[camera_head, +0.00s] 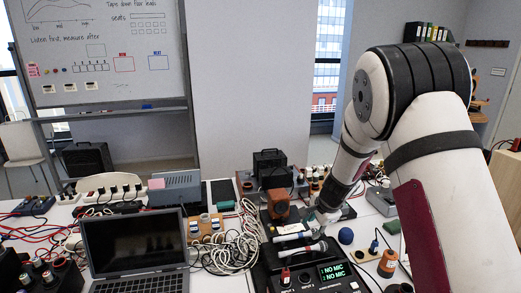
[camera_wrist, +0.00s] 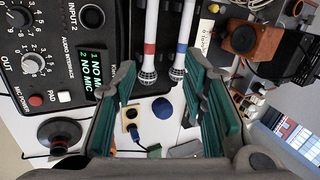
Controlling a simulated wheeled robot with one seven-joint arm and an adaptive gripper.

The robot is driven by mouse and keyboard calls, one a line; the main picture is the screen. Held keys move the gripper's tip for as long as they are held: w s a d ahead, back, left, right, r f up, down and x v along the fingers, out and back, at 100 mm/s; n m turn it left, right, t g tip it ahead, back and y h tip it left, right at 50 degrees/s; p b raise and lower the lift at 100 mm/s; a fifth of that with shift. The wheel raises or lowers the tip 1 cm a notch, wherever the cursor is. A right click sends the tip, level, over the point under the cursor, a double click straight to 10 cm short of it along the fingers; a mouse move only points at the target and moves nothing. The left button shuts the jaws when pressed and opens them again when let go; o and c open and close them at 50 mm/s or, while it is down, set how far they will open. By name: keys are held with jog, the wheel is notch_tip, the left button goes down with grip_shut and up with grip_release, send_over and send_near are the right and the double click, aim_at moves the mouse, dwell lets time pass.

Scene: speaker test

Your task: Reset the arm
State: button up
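My arm reaches in from the right in the head view, bent at a raised joint and angled down to the table. My gripper (camera_head: 325,213) is low over the crowded table there, small and partly hidden. In the wrist view my gripper (camera_wrist: 161,72) has its two green-padded fingers apart, with nothing held between them. Two white microphones lie beyond the fingers: one with a red band (camera_wrist: 150,45) and one with a blue band (camera_wrist: 183,42). I cannot tell how far the fingertips are from them.
A black audio interface (camera_wrist: 62,50) reads NO MIC twice. A blue ball (camera_head: 346,236) lies right of the gripper. A laptop (camera_head: 133,243), coiled white cables (camera_head: 238,240) and an orange-brown speaker box (camera_head: 278,203) crowd the table. A whiteboard (camera_head: 150,85) stands behind.

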jog(key=s+a+r+n+y, duration=0.15)
jog(key=s+r+n, duration=0.25)
jog(key=s+r, duration=0.55)
jog(key=s+a+r+n, duration=0.25)
jog(key=s+r, duration=0.35)
jog(key=r, duration=0.6)
jog(key=s+d+r+n+h, duration=0.1)
jog(key=s+n, duration=0.1)
jog(key=s, duration=0.5)
jog(key=s+d+r+n+h, duration=0.1)
jog(key=s+r+n, duration=0.1)
jog(key=s, duration=0.5)
jog(key=s+d+r+n+t+h, duration=0.1)
jog(key=s+n, duration=0.3)
jog(key=s, duration=0.4)
jog(key=shift+d+r, duration=0.45)
jog(key=shift+d, duration=0.1)
